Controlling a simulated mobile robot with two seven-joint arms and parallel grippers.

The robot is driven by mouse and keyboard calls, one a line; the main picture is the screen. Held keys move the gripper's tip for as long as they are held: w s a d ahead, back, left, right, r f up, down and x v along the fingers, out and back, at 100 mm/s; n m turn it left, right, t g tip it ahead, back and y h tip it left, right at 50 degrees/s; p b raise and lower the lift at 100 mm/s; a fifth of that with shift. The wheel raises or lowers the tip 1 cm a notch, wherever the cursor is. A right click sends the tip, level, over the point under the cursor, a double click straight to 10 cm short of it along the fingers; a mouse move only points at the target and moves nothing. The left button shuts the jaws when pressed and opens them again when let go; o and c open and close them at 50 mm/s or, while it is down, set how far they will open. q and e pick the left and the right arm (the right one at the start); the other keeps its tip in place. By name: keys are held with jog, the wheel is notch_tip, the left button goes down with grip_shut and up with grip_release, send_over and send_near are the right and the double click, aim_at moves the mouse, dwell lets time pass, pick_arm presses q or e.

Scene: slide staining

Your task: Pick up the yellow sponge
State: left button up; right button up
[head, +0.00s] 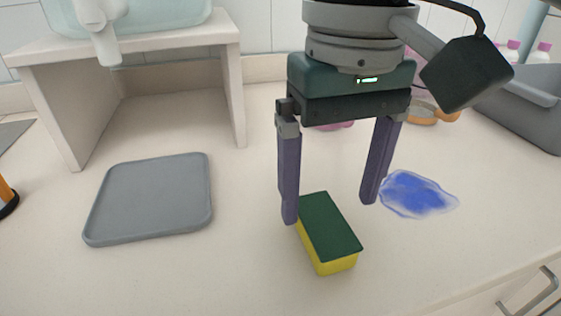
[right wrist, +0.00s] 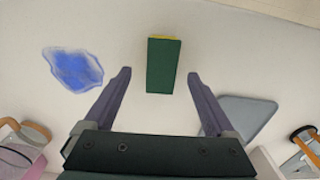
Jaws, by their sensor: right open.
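The yellow sponge (head: 327,234) lies flat on the counter, with a dark green top layer and yellow sides. It also shows in the right wrist view (right wrist: 163,66), mostly as its green top. My right gripper (head: 330,212) is open and empty, pointing down above the counter. In the right wrist view its two fingers (right wrist: 159,72) stand apart, with the sponge ahead of and between the lines of the fingertips. In the head view one fingertip overlaps the sponge's far left corner. I cannot tell exactly how high the fingertips are. My left gripper is not in view.
A blue stain (head: 416,194) lies right of the sponge. A grey tray (head: 150,198) lies to the left, before a beige stand (head: 130,50) bearing a clear tank (head: 160,12). A grey bin (head: 525,105) stands at the right. The counter around the sponge is clear.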

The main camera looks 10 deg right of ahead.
aim_at(325, 220)
notch_tip(325, 220, down, 5)
jog(key=shift+w+a+r+b, duration=0.1)
jog(key=shift+a+b, duration=0.05)
jog(key=shift+b, duration=0.25)
jog(key=shift+c, duration=0.2)
jog(key=c, duration=1.4)
